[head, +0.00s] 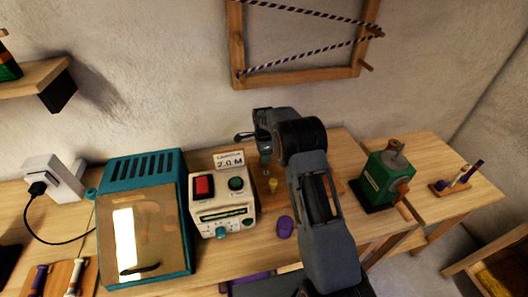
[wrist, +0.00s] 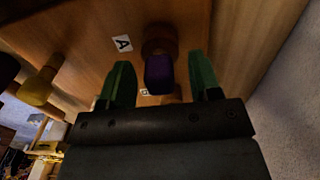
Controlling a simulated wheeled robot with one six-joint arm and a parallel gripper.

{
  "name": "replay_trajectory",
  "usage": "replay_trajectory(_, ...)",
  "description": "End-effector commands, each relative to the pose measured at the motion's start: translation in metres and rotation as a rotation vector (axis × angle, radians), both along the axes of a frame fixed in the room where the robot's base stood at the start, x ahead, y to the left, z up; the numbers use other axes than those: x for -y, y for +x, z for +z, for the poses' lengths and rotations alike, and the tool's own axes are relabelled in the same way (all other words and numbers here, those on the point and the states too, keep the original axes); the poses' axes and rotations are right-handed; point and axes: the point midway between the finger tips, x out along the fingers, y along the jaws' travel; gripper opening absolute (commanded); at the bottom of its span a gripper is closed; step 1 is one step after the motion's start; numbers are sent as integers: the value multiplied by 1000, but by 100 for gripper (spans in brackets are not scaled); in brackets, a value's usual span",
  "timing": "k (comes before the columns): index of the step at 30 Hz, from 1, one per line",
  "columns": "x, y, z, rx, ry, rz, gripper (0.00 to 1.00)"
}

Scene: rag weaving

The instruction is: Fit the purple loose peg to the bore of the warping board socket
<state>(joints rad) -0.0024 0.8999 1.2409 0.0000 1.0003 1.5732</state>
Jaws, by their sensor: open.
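In the wrist view the purple peg (wrist: 158,75) stands between the two green fingers of my gripper (wrist: 161,70). A gap shows on both sides, so the fingers do not appear to touch it. Its far end meets a round brown wooden socket (wrist: 160,38) on the wooden board (wrist: 85,30); how deep it sits in the bore cannot be told.
A yellow peg (wrist: 38,88) stands on the board, left in the wrist view. A label A (wrist: 122,43) lies near the socket.

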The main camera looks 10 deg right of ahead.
Motion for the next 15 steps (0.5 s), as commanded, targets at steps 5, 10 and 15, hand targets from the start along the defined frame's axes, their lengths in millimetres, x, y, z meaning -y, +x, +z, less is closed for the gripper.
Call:
replay_trajectory(5, 0, 0, 0, 0, 0, 0, 51)
replay_trajectory(10, 0, 0, 0, 0, 0, 0, 34)
replay_trajectory(15, 0, 0, 0, 0, 0, 0, 18)
